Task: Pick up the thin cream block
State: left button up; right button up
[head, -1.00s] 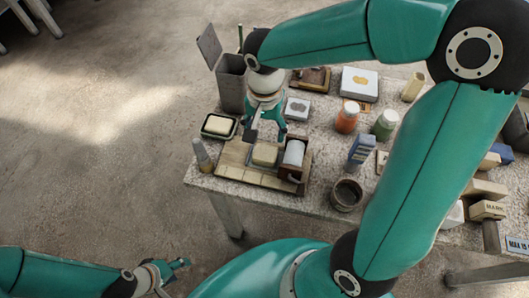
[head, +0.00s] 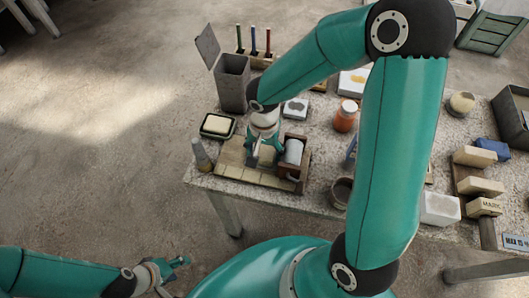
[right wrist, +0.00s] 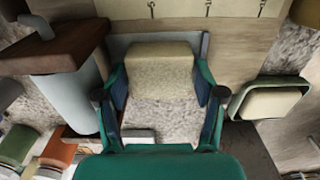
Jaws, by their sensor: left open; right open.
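A cream block (right wrist: 160,66) lies between the two fingers of my right gripper (right wrist: 160,88) in the right wrist view, close to both. In the head view the block (head: 266,156) is mostly hidden by my right gripper (head: 265,148), which is down over it at the wooden board (head: 237,172). The right gripper is open around the block. My left gripper (head: 180,265) is open and empty at the lower left, away from the table.
A wooden stand with a grey-white cylinder (head: 294,151) stands close beside the right gripper. A dark green dish (head: 204,133) holds another cream piece (head: 217,124). A bottle (head: 201,155) stands at the left edge. More cream blocks (head: 480,187) lie at the right.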

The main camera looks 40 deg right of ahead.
jog(key=c, duration=1)
jog(key=shift+r, duration=0.2)
